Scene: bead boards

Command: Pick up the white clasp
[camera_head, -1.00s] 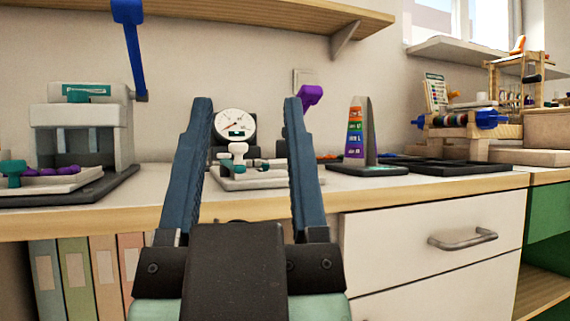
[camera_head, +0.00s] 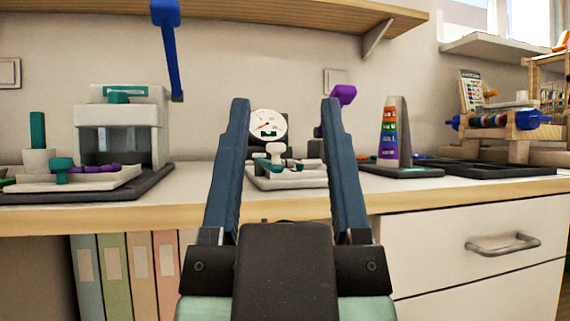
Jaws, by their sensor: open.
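A small white piece with a rounded top (camera_head: 275,152) stands on a light tray (camera_head: 262,183) on the counter, in front of a round dial gauge (camera_head: 268,126). It may be the white clasp, but it is too small to tell. Teal and white parts lie beside it. My gripper (camera_head: 286,103) is open and empty, its two blue-grey fingers pointing forward. The small white piece shows between the fingers, apart from them and beyond the gripper. The fingers hide parts of the counter on both sides of the tray.
A grey-white press (camera_head: 120,118) stands at left with a tray of purple and teal parts (camera_head: 90,170). A rainbow-labelled stand (camera_head: 390,130), dark trays (camera_head: 490,169) and a wooden bead frame (camera_head: 500,128) are at right. A blue arm-like piece (camera_head: 168,50) hangs below the shelf (camera_head: 300,12).

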